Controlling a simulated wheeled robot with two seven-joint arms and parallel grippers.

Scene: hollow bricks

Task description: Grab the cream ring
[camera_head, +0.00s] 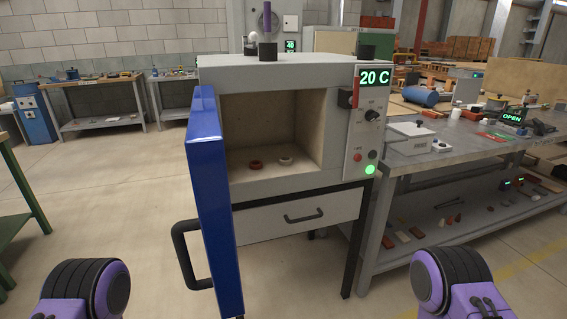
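The cream ring (286,160) lies on the floor of the open furnace chamber, toward its right side. A red-brown ring (255,165) lies just left of it, apart from it. The furnace (280,62) has its blue door (214,200) swung open on the left, with a dark handle (188,255). Only purple and black parts of my two arms show at the bottom left and bottom right corners. Neither gripper is in view, and both rings are free of any gripper.
The furnace's panel display (374,78) reads 20 C, and a green light (369,169) is lit. A drawer (300,218) sits below the chamber. A grey workbench (470,150) stands at the right. Clear floor lies left of the door.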

